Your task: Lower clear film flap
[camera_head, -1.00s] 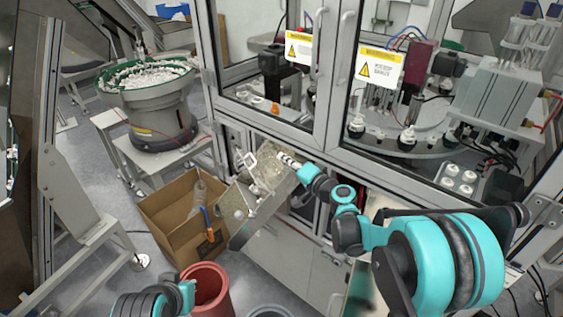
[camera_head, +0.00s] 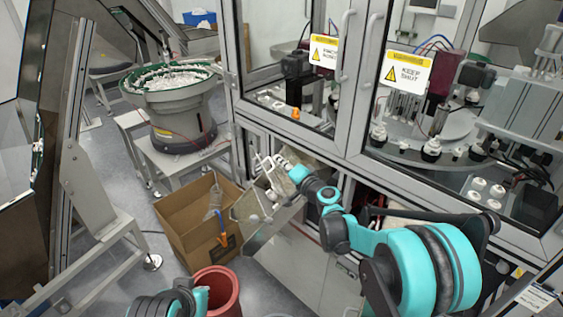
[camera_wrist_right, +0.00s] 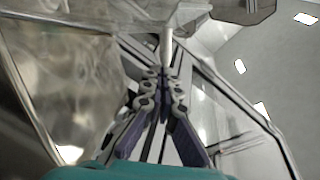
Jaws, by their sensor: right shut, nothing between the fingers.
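The clear film flap (camera_wrist_right: 70,85) fills the left of the right wrist view as a cloudy see-through sheet. In the head view, the chute (camera_head: 246,205) with the white loop handle (camera_head: 262,163) stands at the cabinet's lower front; the film there is small and partly hidden by my right arm. My right gripper (camera_head: 277,161) is at the top of the chute, close beside the handle. In the right wrist view its fingers (camera_wrist_right: 163,75) are shut and empty, just below a white rod (camera_wrist_right: 167,45). I cannot tell whether they touch it.
A cardboard box (camera_head: 190,235) stands on the floor left of the chute. A red bin (camera_head: 217,290) is in front of it. A bowl feeder (camera_head: 178,110) with white caps stands behind at left. The glazed cabinet doors (camera_head: 355,75) rise close behind my right arm.

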